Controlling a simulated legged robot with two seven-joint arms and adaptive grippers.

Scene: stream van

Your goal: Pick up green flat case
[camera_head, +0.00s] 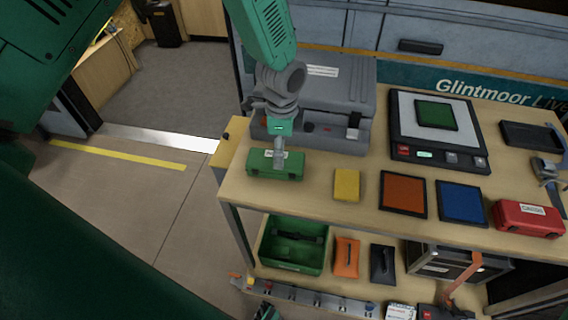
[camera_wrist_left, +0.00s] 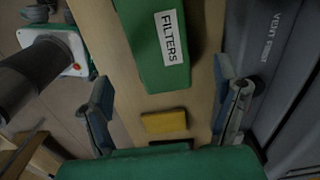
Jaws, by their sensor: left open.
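A green case (camera_head: 262,166) labelled FILTERS lies at the left end of the wooden bench. It also shows at the top of the left wrist view (camera_wrist_left: 145,65). A thin green square case (camera_head: 436,114) lies on the black-framed scale at the back. My left gripper (camera_head: 279,158) hangs over the FILTERS case, hiding part of its middle. In the left wrist view its fingers (camera_wrist_left: 163,108) are spread wide with nothing between their tips; I cannot tell whether they touch the case. Grey jaw-like parts at the right edge (camera_head: 548,172) look like my right gripper, cut off by the frame.
The scale (camera_head: 396,125) and a grey machine (camera_head: 340,90) stand behind. Yellow (camera_head: 346,185), orange (camera_head: 403,194) and blue (camera_head: 462,203) flat pieces and a red case (camera_head: 528,219) line the front. A green bin (camera_head: 291,257) stands on the lower shelf.

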